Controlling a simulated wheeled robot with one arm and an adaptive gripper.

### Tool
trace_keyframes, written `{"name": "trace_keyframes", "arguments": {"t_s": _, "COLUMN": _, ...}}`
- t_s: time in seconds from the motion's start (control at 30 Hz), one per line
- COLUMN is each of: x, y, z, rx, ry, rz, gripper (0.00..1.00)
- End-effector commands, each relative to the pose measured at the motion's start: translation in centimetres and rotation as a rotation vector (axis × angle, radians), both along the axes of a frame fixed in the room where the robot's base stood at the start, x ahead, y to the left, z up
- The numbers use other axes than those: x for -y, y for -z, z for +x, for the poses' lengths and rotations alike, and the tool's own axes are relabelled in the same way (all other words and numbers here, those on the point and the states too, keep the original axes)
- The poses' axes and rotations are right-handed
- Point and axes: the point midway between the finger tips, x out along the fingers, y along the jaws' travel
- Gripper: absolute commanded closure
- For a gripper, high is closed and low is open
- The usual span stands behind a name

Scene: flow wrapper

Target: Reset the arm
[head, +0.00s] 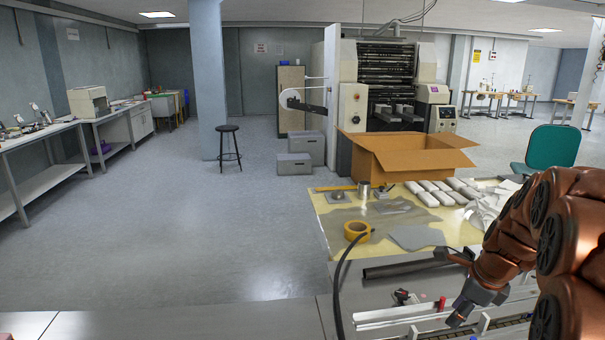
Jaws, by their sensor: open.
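My copper-coloured arm (560,240) fills the right edge of the head view. It is folded, with its end reaching down and left over the machine at the front right. My gripper (456,289) is at that end, with dark grey parts low over the conveyor rails. It is open, and I see nothing held in it. Part of the arm's far side is hidden behind its nearer links.
A yellow-topped table (325,215) holds an open cardboard box (400,160), several white packs (440,191) and a yellow tape roll (356,231). A green chair (553,147) stands behind my arm. The floor at left is clear.

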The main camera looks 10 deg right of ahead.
Motion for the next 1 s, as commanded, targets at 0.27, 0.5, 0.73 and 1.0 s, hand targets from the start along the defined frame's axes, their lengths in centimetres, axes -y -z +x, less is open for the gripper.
{"name": "trace_keyframes", "arguments": {"t_s": 0.27, "x": -12.1, "y": -0.6, "z": -5.6, "rx": -0.050, "ry": -0.771, "rz": -0.114, "gripper": 0.59}}
{"name": "trace_keyframes", "arguments": {"t_s": 0.5, "x": -19.0, "y": -0.2, "z": -12.9, "rx": -0.078, "ry": -1.435, "rz": -0.171, "gripper": 0.59}}
{"name": "trace_keyframes", "arguments": {"t_s": 0.73, "x": -22.3, "y": 0.6, "z": -20.2, "rx": -0.087, "ry": -2.029, "rz": -0.185, "gripper": 0.59}}
{"name": "trace_keyframes", "arguments": {"t_s": 1.0, "x": -23.1, "y": 1.3, "z": -24.3, "rx": -0.087, "ry": -2.374, "rz": -0.176, "gripper": 0.59}}
